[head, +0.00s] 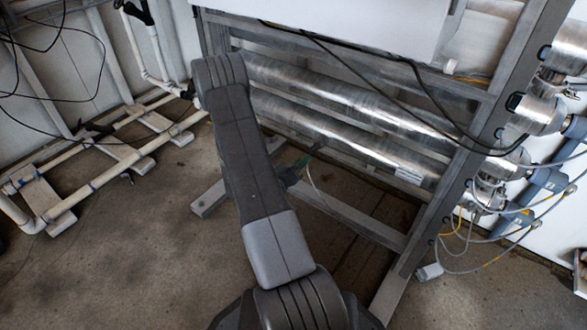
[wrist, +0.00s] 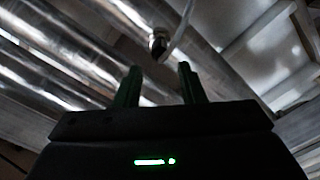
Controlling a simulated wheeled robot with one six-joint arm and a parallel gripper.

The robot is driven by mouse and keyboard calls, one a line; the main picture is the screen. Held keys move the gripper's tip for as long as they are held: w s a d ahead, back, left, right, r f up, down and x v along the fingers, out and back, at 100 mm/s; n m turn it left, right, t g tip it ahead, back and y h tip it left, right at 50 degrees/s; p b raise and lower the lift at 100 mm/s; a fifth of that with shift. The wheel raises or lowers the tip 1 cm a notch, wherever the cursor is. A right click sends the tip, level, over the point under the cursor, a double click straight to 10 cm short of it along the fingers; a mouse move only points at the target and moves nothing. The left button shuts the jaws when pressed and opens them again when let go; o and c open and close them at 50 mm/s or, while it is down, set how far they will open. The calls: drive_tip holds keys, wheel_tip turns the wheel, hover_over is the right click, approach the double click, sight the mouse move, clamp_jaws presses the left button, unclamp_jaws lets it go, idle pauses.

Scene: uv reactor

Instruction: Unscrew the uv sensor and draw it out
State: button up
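The uv sensor (wrist: 158,44) shows in the wrist view as a small dark fitting with a light ring, at the underside of a shiny metal tube. A pale cable (wrist: 179,31) runs beside it towards the upper right. My gripper (wrist: 158,69) is open, with its two green fingers apart and nothing between them. The sensor appears just beyond the fingertips, roughly centred on the gap; I cannot tell the exact distance. In the head view my gripper (head: 304,161) is small and partly hidden behind my arm, below the lower tube. I cannot make out the sensor there.
Two shiny horizontal tubes (head: 345,95) sit in a grey metal frame (head: 455,150). Black cables hang across the tubes. Pipes and valves (head: 540,115) stand at the right, white pipework (head: 95,170) lies at the left. The floor (head: 130,270) at lower left is clear.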

sight(311, 152)
drive_tip(key=shift+b+x, duration=0.4)
drive_tip(key=shift+x, duration=3.45)
clamp_jaws()
drive_tip(key=shift+r+n+p, duration=0.1)
drive_tip(key=shift+n+p, duration=0.55)
drive_tip(key=shift+n, duration=0.35)
drive_tip(key=n+p, duration=0.1)
drive_tip(key=n, duration=0.2)
drive_tip(key=shift+s+a, duration=0.2)
drive_tip(key=shift+s, duration=0.05)
drive_tip(key=shift+v, duration=1.1)
drive_tip(key=shift+s+a, duration=0.1)
drive_tip(key=shift+s, duration=0.05)
